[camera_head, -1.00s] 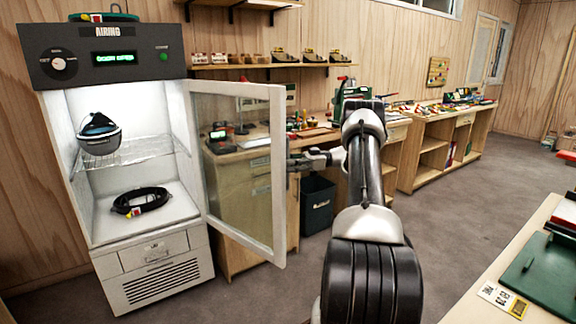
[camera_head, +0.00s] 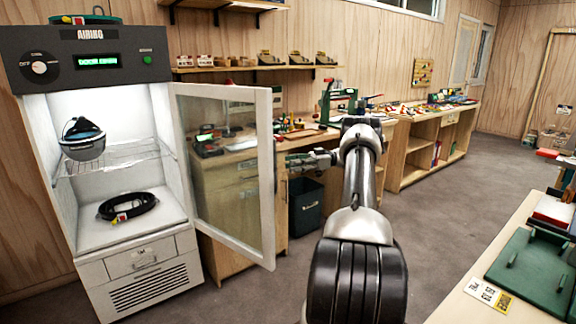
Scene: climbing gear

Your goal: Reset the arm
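My gripper (camera_head: 290,162) is at the end of my arm, near the right edge of the open cabinet door (camera_head: 268,170). It points left. Its fingers are small and partly overlap the door edge, so I cannot tell whether they are open or shut, or whether they touch the door. My arm reaches forward from the bottom middle of the view and bends left at the wrist. The airing cabinet (camera_head: 120,75) stands at the left with its glass door swung open. A helmet (camera_head: 83,140) is on its wire shelf and a coiled black cable or rope (camera_head: 128,206) lies on its floor.
A wooden workbench (camera_head: 385,140) with tools runs along the back wall, with a dark bin (camera_head: 305,208) under it. A table (camera_head: 460,305) with a green tray (camera_head: 535,275) is at the lower right. Grey floor (camera_head: 425,210) lies clear between.

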